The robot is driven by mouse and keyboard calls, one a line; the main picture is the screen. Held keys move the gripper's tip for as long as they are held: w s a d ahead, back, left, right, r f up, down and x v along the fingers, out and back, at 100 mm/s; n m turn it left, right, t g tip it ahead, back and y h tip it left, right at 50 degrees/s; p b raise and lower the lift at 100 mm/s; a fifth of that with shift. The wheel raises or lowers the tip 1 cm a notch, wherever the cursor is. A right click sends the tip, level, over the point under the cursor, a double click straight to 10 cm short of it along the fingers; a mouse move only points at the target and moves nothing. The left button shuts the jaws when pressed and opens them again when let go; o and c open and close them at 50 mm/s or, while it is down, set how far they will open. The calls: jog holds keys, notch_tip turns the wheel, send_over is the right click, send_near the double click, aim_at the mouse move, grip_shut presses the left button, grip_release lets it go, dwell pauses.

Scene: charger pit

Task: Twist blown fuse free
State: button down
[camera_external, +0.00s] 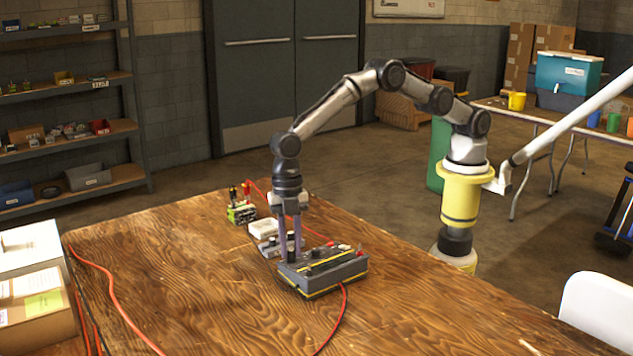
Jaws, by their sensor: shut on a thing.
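My gripper (291,252) points straight down at the left end of a grey charger box (322,276) with yellow trim on the wooden table. Its two fingers are shut on a small dark part at the box's top left, which I take to be the fuse. The fingers hide most of that part. I cannot tell whether it is still seated in the box or has turned. Dark fittings and a small red part show on top of the box.
A white tray (263,228) and a small green block with red and black terminals (241,212) stand behind the gripper. Red cables run over the table, one from the box's front. Boxes (32,290) stand at the left edge. The table's front middle is mostly clear.

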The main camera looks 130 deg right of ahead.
jog(key=shift+n, duration=1.1)
jog(key=shift+n+g, duration=0.4)
jog(key=shift+n, duration=0.5)
jog(key=c, duration=0.7)
grip_release()
jog(key=shift+o, duration=0.2)
jog(key=shift+r, duration=0.1)
jog(key=shift+r, duration=2.9)
